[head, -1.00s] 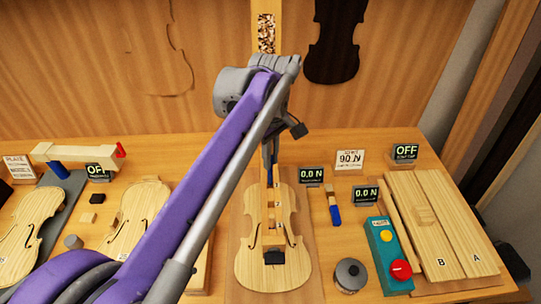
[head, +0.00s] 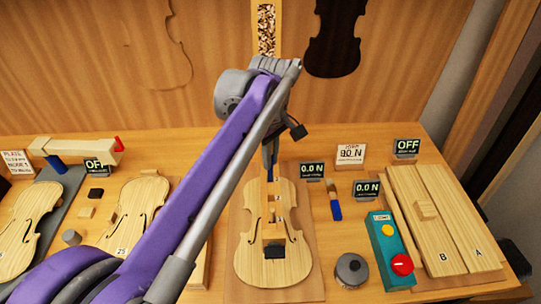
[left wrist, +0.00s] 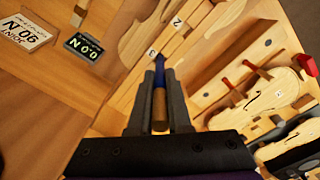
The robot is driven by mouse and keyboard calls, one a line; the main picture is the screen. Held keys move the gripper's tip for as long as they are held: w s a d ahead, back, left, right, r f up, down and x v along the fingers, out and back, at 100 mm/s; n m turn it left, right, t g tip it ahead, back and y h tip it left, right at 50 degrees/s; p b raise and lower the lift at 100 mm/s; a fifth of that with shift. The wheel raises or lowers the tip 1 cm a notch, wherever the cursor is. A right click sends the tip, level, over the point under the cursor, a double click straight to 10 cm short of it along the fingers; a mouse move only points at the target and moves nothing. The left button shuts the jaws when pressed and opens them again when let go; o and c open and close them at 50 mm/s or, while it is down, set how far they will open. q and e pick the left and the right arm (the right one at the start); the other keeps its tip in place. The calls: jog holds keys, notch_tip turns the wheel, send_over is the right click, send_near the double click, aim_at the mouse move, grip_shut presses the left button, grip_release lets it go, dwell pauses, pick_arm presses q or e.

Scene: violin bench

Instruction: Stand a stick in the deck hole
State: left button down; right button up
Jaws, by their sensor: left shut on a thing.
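My left gripper (head: 270,160) is over the far end of the violin body (head: 247,262) in the middle of the bench. In the left wrist view the gripper (left wrist: 161,85) is shut on a slim stick (left wrist: 159,104), brown wood nearer the palm and blue beyond it. Only a little of the stick shows in the head view, and its lower end is hard to make out. A wooden strip with openings and a black block (head: 275,252) lies along the violin's centre. I cannot make out the deck hole. My right gripper is not in view.
A blue-ended wooden tool (head: 335,208) lies right of the violin. A teal box with a red button (head: 401,264), a round grey tin (head: 351,269) and boards (head: 436,215) are further right. Small displays stand behind. More violin plates (head: 125,212) are at left.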

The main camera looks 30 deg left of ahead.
aim_at(270, 182)
pick_arm(q)
jog(key=shift+f+b, duration=1.4)
jog(key=shift+f, duration=1.5)
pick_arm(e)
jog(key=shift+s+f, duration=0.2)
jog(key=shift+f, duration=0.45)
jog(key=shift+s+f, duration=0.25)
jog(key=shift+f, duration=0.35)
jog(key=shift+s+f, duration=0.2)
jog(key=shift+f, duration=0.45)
pick_arm(q)
jog(key=shift+r, duration=0.1)
notch_tip(270, 182, up, 8)
jog(key=p, duration=0.4)
jog(key=shift+p, duration=0.35)
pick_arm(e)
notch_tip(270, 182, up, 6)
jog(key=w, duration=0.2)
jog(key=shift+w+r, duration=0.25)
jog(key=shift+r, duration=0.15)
pick_arm(q)
jog(key=shift+f, duration=0.5)
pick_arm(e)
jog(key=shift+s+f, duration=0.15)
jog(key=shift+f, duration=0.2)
